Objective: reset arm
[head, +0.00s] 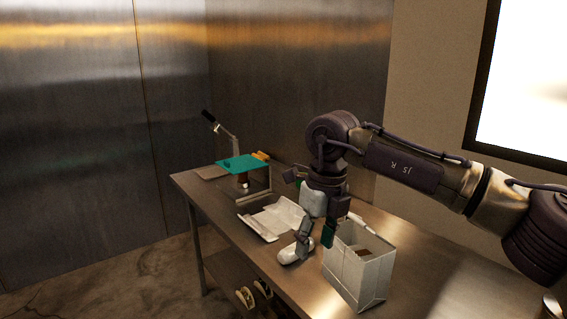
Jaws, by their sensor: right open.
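My right arm comes in from the right, and my right gripper (316,243) points down over the metal table (428,268). It is open. A white rounded item (291,254), perhaps a wrapped roll, lies on the table by its left finger; I cannot tell whether they touch. A white open-topped box or bag (358,275) stands just right of the gripper, and the other finger is close to its left edge. My left gripper is not in view.
White open wrapping or a tray (270,219) lies behind the gripper. Further back are a teal flat plate (242,162) over a metal unit, a brown board (211,172) and a lamp-like arm (227,132). Rolls (245,297) sit below the table. The table's right part is mostly clear.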

